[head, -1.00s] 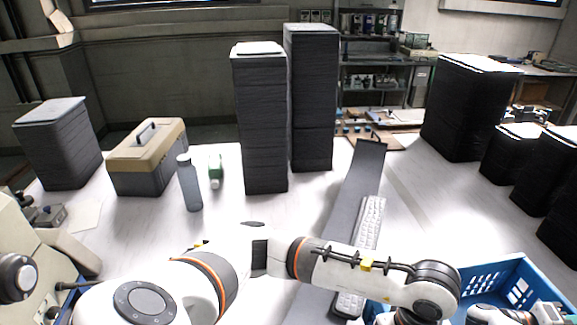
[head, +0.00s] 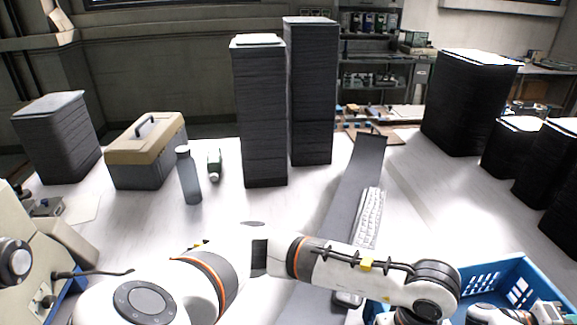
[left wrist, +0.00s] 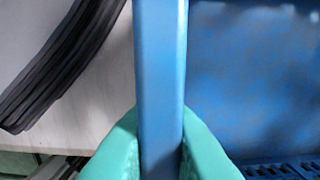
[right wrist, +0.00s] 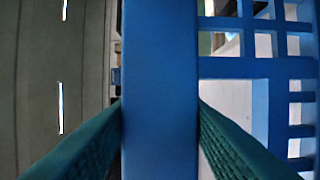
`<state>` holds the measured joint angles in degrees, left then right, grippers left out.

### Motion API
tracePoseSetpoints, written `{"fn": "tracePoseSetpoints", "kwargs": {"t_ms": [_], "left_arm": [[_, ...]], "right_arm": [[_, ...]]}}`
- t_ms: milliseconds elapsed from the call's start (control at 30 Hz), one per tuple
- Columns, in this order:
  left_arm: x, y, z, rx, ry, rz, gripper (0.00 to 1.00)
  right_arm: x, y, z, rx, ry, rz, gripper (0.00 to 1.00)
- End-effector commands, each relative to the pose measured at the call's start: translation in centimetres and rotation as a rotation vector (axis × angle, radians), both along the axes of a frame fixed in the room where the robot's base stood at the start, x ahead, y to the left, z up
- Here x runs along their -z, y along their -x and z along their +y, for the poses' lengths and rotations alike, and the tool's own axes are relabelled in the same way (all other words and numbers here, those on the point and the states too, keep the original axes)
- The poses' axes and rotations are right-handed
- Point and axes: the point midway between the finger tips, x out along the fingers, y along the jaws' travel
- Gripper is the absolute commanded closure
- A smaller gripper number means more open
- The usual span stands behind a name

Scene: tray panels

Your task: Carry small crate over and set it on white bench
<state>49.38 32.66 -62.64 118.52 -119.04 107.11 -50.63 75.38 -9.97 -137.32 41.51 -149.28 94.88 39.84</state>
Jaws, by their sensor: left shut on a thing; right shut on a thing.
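The small blue crate (head: 543,284) is at the bottom right of the head view, with slotted walls and some items inside, cut off by the frame edge. The white bench (head: 140,225) spreads across the middle beyond it. My left gripper (left wrist: 160,155) has green fingers shut on a blue crate rim in the left wrist view. My right gripper (right wrist: 160,125) has its dark green fingers on both sides of another blue crate rim, shut on it. In the head view both gripper tips are hidden.
More dark stacks (head: 465,105) stand at right. Bare bench lies right of the keyboard.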

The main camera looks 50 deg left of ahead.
Motion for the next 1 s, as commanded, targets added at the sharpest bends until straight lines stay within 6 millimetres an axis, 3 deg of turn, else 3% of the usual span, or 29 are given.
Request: {"fn": "tracePoseSetpoints", "kwargs": {"t_ms": [200, 233, 367, 733, 1000], "left_arm": [[1.7, -0.1, -0.1, 0.0, 0.003, -0.004, 1.0], [1.5, -0.1, -0.1, 0.0, 0.002, -0.003, 0.82], [1.3, -0.1, 0.0, 0.0, 0.002, -0.002, 0.64], [0.7, -0.1, 0.0, -0.001, 0.002, -0.002, 0.64], [-4.5, -0.2, -0.1, 0.001, 0.003, -0.008, 0.64]], "right_arm": [[1.8, 0.0, 0.1, -0.002, -0.001, -0.001, 1.0], [1.6, 0.0, 0.1, -0.002, -0.001, 0.001, 0.56], [1.4, 0.0, 0.1, -0.001, -0.001, 0.001, 0.38], [1.4, 0.0, 0.0, 0.0, 0.0, 0.0, 0.38], [1.4, 0.0, 0.0, 0.0, 0.0, 0.0, 0.38]]}}
